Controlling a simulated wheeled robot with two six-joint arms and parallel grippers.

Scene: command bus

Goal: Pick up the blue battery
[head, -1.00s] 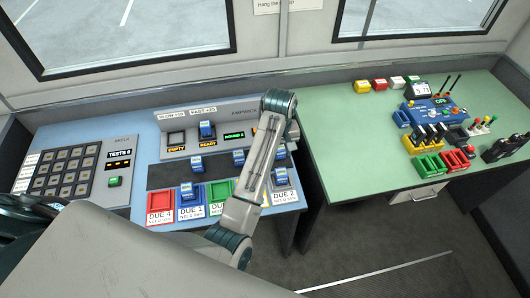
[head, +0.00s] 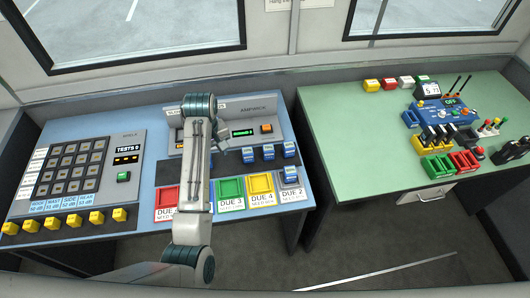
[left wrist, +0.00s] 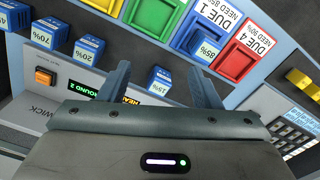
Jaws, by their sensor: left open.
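A blue battery marked about 19% (left wrist: 158,82) stands on the dark strip of the blue console. My left gripper (left wrist: 160,70) is open above it, one finger on each side in the left wrist view; I cannot tell if they touch. In the head view my left arm hides this battery and most of the gripper. Other blue batteries stand along the strip: one marked 20% (left wrist: 88,50) and one marked 70% (left wrist: 48,34). Another, marked 85% (left wrist: 207,50), sits in the blue DUE 1 tray (left wrist: 188,38). My right gripper is out of view.
Red (head: 166,197), green (head: 230,188) and yellow (head: 261,184) trays line the console's front. The green table (head: 360,140) at right holds a blue device (head: 440,110) and has bare space.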

